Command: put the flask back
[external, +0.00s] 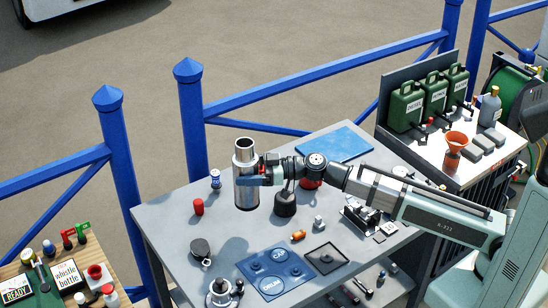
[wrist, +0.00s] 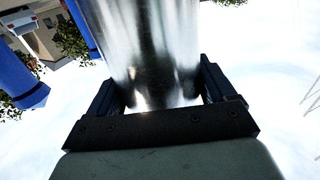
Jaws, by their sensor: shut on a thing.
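The flask (external: 246,181) is a shiny silver cylinder with an open top. It is upright in the external view, above the grey table. My gripper (external: 262,178) is shut around its side, coming in from the right. In the wrist view the flask (wrist: 152,45) fills the upper middle, between the two fingers of my gripper (wrist: 158,95). Whether its bottom touches the table is hard to tell; it seems held above the surface.
On the grey table (external: 160,215) stand a red can (external: 198,207), a black-based item (external: 285,205), a blue mat marked CAP and DRUM (external: 275,272), and a dark square tray (external: 327,257). A blue sheet (external: 335,142) lies at the back. Green canisters (external: 407,105) stand at right.

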